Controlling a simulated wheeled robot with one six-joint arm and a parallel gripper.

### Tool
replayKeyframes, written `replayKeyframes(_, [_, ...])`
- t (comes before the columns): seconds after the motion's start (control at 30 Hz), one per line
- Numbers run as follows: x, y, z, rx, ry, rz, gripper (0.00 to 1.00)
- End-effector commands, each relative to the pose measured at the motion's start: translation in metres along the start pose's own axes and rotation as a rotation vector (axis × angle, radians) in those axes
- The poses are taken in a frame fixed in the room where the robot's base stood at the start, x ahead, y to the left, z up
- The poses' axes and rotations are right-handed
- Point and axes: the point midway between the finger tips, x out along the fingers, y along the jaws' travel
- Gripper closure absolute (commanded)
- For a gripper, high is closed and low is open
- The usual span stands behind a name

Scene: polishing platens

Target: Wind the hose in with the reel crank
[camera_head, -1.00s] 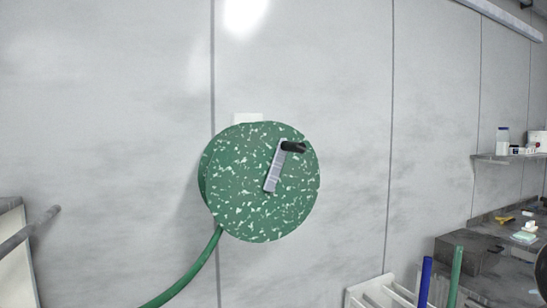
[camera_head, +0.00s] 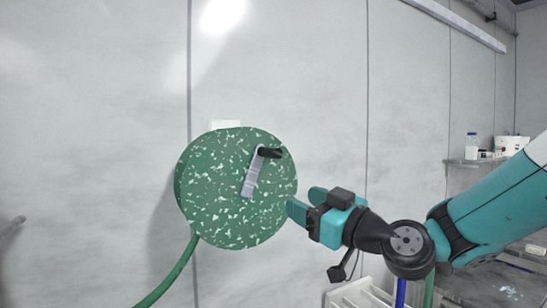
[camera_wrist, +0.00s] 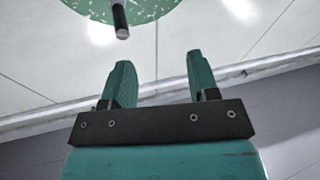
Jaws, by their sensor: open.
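The green speckled hose reel (camera_head: 225,195) is mounted on the grey wall. It also shows at the top of the wrist view (camera_wrist: 150,8). Its grey crank arm (camera_head: 251,178) points up and slightly right from the hub, with a black handle (camera_head: 269,153) at its upper end. The handle also shows in the wrist view (camera_wrist: 121,22), beyond my fingertips. The green hose (camera_head: 172,272) hangs from the reel's lower left. My gripper (camera_head: 303,202) is open and empty, to the right of the reel and below the handle. Its fingers (camera_wrist: 160,75) are apart from the handle.
A wall shelf (camera_head: 472,162) with a bottle (camera_head: 471,146) is at the right. A white slatted rack (camera_head: 358,294) and a blue pole (camera_head: 401,292) stand below my arm. The wall around and above the reel is clear.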

Motion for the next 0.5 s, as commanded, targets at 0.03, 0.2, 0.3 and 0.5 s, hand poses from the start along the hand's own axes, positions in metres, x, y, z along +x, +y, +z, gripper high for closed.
replayKeyframes(0.03, [0.004, 0.015, 0.001, -0.020, 0.046, 0.062, 0.45])
replayKeyframes(0.2, [0.007, 0.045, -0.002, -0.068, 0.137, 0.197, 0.45])
replayKeyframes(0.3, [0.011, 0.050, -0.005, -0.075, 0.148, 0.216, 0.45])
replayKeyframes(0.5, [0.035, 0.055, -0.014, -0.075, 0.147, 0.213, 0.45])
